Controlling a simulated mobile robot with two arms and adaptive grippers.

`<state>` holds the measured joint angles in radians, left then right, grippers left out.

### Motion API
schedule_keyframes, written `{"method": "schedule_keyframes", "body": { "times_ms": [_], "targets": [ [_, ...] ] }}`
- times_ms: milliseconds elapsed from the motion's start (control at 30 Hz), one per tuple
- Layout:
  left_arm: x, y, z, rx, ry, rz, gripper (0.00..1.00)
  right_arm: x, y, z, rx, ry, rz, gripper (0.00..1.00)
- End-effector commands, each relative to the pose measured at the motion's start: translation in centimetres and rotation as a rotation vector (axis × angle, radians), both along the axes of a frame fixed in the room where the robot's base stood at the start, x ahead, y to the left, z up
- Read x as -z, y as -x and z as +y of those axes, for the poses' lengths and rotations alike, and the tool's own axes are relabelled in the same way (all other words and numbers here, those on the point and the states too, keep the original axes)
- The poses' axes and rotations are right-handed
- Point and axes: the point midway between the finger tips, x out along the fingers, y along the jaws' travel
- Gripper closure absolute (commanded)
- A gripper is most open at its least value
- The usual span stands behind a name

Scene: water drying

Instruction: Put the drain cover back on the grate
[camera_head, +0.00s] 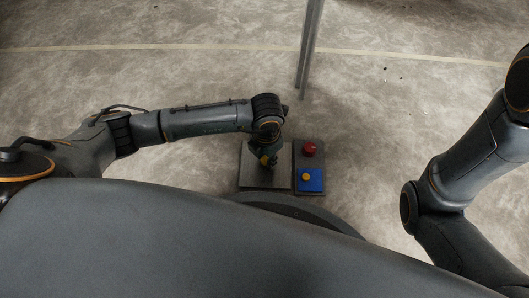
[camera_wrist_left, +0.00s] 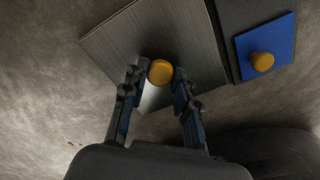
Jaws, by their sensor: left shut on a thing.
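A square grey metal plate with a round yellow knob, which looks like the drain cover (camera_head: 253,179), lies below my left gripper (camera_head: 267,160) in the head view. The plate also shows in the left wrist view (camera_wrist_left: 185,30), turned at an angle. Its yellow knob (camera_wrist_left: 160,72) sits between the two fingertips of my left gripper (camera_wrist_left: 160,78), which is shut on it. I cannot tell whether the plate touches the floor or is lifted. No grate openings are visible; the plate or my arm may hide them. My right gripper is out of view.
A dark panel (camera_head: 300,166) stands close to the plate's right side, with a red knob (camera_head: 309,147) and a blue square (camera_head: 317,182) bearing a yellow knob (camera_head: 306,177). A thin metal post (camera_head: 309,45) rises behind. The concrete floor to the right is mostly clear.

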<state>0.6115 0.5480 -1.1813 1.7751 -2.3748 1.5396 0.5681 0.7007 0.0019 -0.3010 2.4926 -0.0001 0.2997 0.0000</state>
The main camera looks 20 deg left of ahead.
Motion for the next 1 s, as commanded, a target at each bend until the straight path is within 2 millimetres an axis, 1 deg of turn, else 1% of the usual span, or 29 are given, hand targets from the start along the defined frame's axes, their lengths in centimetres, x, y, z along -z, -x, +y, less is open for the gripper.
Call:
{"method": "schedule_keyframes", "body": {
  "times_ms": [133,167,200,233,267,567,667,767,867,1000],
  "targets": [
    [0.3,-0.1,0.0,0.000,0.000,-0.001,1.00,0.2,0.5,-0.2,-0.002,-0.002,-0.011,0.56],
    [0.3,0.0,0.1,-0.001,-0.001,0.000,0.65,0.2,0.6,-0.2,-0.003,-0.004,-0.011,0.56],
    [0.3,0.0,0.1,-0.001,-0.001,0.000,0.57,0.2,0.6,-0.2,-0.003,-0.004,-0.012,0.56],
    [0.3,0.0,0.1,0.000,-0.001,0.000,0.51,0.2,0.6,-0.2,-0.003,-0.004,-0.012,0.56],
    [0.3,0.0,0.1,-0.001,-0.001,0.000,0.49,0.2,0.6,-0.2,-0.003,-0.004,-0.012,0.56],
    [0.2,0.0,0.1,0.000,-0.001,0.000,0.49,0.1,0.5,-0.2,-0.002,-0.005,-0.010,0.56],
    [-0.2,-0.1,0.1,0.000,0.000,0.000,0.49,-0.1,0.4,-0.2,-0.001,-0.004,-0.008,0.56],
    [-1.1,-0.1,0.1,0.000,-0.001,0.000,0.49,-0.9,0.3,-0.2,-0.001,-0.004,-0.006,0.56],
    [-2.4,-0.1,0.1,0.000,-0.001,0.000,0.49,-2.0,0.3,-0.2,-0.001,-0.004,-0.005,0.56],
    [-5.0,-0.1,0.1,0.000,-0.002,-0.001,0.49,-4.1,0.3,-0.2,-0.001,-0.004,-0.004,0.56]
  ]
}}
